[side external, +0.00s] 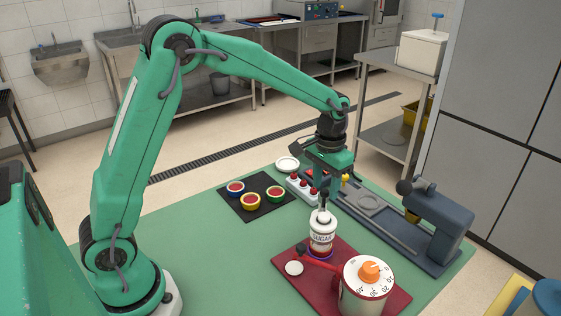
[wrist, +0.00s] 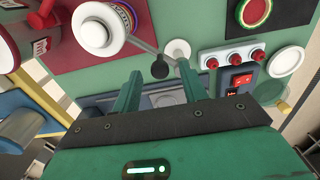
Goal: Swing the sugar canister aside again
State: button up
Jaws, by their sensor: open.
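The white sugar canister (side external: 321,236), labelled SUGAR, stands upright at the far edge of a dark red mat (side external: 387,300), with a purple-blue band at its base. It also shows at the top left of the wrist view (wrist: 100,28). My gripper (side external: 324,190) hangs just above and behind the canister in the side view. In the wrist view its two fingers (wrist: 159,70) are apart. A black knob (wrist: 159,69) on a thin grey rod from the canister shows in the gap between them. I cannot tell whether the fingers touch it.
A button box (side external: 302,189) and a slate-blue machine (side external: 436,226) are close behind and right. Filled cups (side external: 236,187) sit on a black mat. The green table's left part is clear.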

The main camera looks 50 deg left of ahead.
jog(key=shift+f, duration=0.45)
grip_shut()
jog(key=shift+s+a+m, duration=0.1)
jog(key=shift+m, duration=0.2)
jog(key=shift+s+a+m, duration=0.15)
jog(key=shift+a+m, duration=0.55)
jog(key=shift+m, duration=1.3)
jog(key=shift+s+a+m, duration=0.2)
jog(key=shift+a+m, duration=0.55)
jog(key=shift+m, duration=1.25)
jog(key=shift+s+a+m, duration=0.15)
jog(key=shift+a+m, duration=0.55)
jog(key=shift+m, duration=1.3)
